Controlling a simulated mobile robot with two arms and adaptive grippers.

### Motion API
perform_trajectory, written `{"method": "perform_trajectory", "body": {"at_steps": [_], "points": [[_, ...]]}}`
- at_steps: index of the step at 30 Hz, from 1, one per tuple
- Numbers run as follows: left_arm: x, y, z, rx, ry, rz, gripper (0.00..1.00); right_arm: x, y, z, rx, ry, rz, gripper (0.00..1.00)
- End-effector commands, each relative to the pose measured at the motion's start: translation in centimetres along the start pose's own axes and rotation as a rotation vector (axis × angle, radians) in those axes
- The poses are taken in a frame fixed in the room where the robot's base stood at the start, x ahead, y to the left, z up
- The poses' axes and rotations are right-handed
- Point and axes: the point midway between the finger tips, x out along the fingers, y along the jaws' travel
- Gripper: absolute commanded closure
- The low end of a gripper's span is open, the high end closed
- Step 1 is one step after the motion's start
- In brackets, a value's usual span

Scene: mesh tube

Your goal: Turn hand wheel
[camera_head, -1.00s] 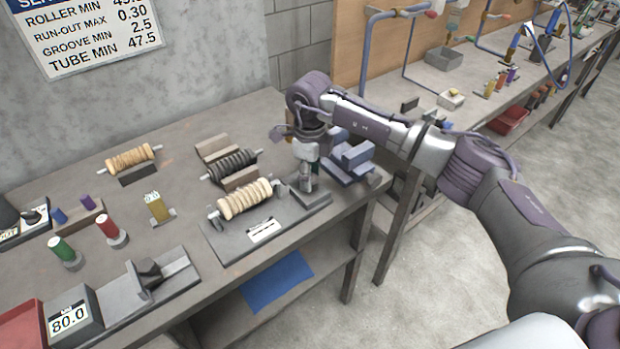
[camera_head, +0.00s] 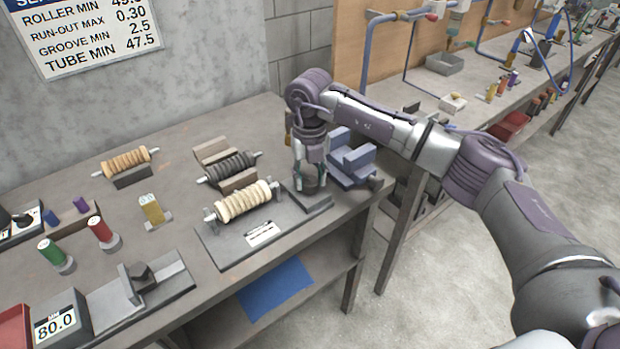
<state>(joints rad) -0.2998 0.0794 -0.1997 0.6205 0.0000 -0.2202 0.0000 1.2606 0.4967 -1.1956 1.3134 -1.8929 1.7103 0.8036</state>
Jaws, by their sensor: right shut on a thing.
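My right gripper (camera_head: 310,180) points down over the right end of the dark fixture plate (camera_head: 228,246). Its fingers are shut on a small grey part standing on the raised block (camera_head: 315,202) there, at the place of the hand wheel. The fingers cover most of this part, so its rim and its turn angle are hidden. A cream ribbed roller (camera_head: 243,202) lies in the fixture just left of the gripper. My left gripper is not in view.
Blue stepped blocks (camera_head: 352,158) stand close to the right of the gripper. A dark ribbed roller (camera_head: 232,167) and another cream roller (camera_head: 127,163) rest on stands behind. A gauge reading 80.0 (camera_head: 56,325) is at the front left. The table's front edge runs close by the fixture.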

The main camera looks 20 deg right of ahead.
Motion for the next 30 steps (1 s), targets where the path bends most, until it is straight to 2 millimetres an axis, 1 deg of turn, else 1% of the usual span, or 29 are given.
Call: {"method": "perform_trajectory", "body": {"at_steps": [15,30], "points": [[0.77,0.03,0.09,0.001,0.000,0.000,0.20,-0.16,-0.05,0.15,0.490,-0.005,0.002,0.93],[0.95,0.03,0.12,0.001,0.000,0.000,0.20,-0.23,-0.05,0.15,0.965,-0.005,0.003,0.93]]}}
